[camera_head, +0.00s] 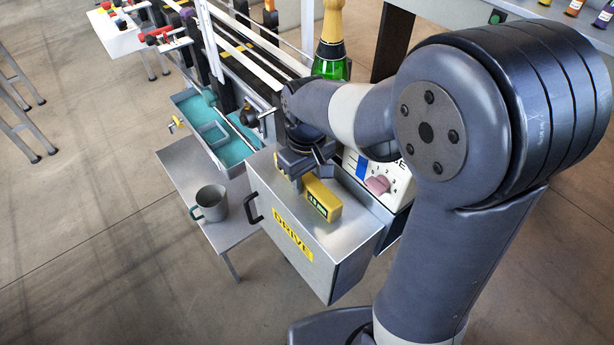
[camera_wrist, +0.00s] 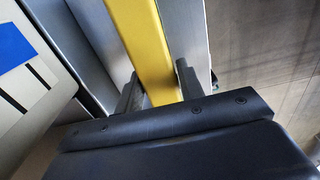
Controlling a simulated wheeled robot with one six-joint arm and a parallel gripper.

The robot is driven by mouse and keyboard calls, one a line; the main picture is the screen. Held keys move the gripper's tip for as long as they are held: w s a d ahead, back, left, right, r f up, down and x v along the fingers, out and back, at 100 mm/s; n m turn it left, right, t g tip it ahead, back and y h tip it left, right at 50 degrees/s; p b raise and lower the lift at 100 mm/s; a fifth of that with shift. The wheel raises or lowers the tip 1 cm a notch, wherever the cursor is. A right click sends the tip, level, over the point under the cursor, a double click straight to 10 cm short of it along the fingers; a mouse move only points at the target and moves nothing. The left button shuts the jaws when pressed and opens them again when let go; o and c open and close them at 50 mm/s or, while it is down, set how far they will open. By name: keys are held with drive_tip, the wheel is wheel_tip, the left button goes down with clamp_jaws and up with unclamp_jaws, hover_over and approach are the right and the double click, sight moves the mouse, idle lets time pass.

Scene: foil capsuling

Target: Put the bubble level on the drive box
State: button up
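The bubble level (camera_head: 322,200) is a yellow bar with dark vial windows at its near end. It lies level along the top of the drive box (camera_head: 345,235), a grey metal box with a yellow DRIVE label on its front. Whether it rests on the lid or is just above it, I cannot tell. My gripper (camera_head: 299,172) is over the far part of the level and hides it there.
A white panel with a pink knob (camera_head: 377,185) stands right behind the box, near a green bottle (camera_head: 331,68). A grey mug (camera_head: 210,203) is on the side table (camera_head: 187,160) to the left, below a teal tray (camera_head: 238,150). A black handle (camera_head: 251,208) sticks out from the box.

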sight(307, 177)
drive_tip(key=o, duration=0.3)
wheel_tip(307, 177, up, 12)
drive_tip(key=shift+r+p, duration=0.2)
drive_tip(key=shift+p, duration=0.25)
idle(0.3)
